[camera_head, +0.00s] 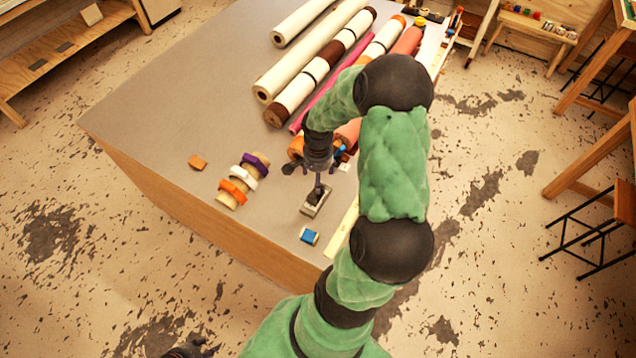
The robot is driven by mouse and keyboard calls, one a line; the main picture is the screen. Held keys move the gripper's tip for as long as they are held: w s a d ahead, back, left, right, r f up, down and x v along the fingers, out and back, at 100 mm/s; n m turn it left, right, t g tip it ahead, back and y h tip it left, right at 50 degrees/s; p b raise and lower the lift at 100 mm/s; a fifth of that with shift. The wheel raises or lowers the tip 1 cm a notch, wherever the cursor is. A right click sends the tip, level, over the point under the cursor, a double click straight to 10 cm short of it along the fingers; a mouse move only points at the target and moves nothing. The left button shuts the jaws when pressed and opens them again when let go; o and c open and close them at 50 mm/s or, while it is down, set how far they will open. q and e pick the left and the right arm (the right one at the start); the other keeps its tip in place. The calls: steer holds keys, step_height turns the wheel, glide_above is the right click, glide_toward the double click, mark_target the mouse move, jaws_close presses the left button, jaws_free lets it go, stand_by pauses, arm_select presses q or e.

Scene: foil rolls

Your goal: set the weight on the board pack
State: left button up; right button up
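A small metal block with a dark upright handle (314,201), possibly the weight, rests on the grey-topped table near its front right part. My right gripper (318,172) points down just above it, close to the handle. The gripper is small and dark here, and I cannot tell whether its fingers touch the handle. My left gripper (190,349) shows only partly at the bottom edge, away from the table.
Several long rolls (312,65) lie across the back of the table (180,100). The table's left part is clear.

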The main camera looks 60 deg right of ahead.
steer(key=shift+r, duration=0.4)
steer(key=w+a+f+n+y, duration=0.1)
steer(key=w+a+f+n, duration=0.1)
steer(key=a, duration=0.4)
steer(key=w+a+f+n+y, duration=0.1)
steer(key=w+a+f+n, duration=0.1)
steer(key=a+f, duration=0.3)
steer(key=w+a+f+n+t+y, duration=0.1)
steer(key=w+a+f+n, duration=0.1)
steer(key=a, duration=0.6)
steer(key=shift+w+a+f+n, duration=0.1)
steer(key=shift+a+f+n, duration=0.05)
steer(key=shift+f+n, duration=0.2)
steer(key=shift+w+a+f+n, duration=0.15)
steer(key=shift+f+n, duration=0.1)
steer(key=shift+f, duration=0.2)
steer(key=s+a+f+n, duration=0.3)
steer(key=a, duration=0.5)
steer(key=s+a+f+n+y, duration=0.1)
steer(key=s+a+f+n, duration=0.3)
steer(key=a, duration=0.5)
steer(key=shift+a+g, duration=0.3)
steer(key=shift+s+f, duration=0.1)
steer(key=shift+f, duration=0.1)
step_height(320, 180, down, 20)
steer(key=b, duration=2)
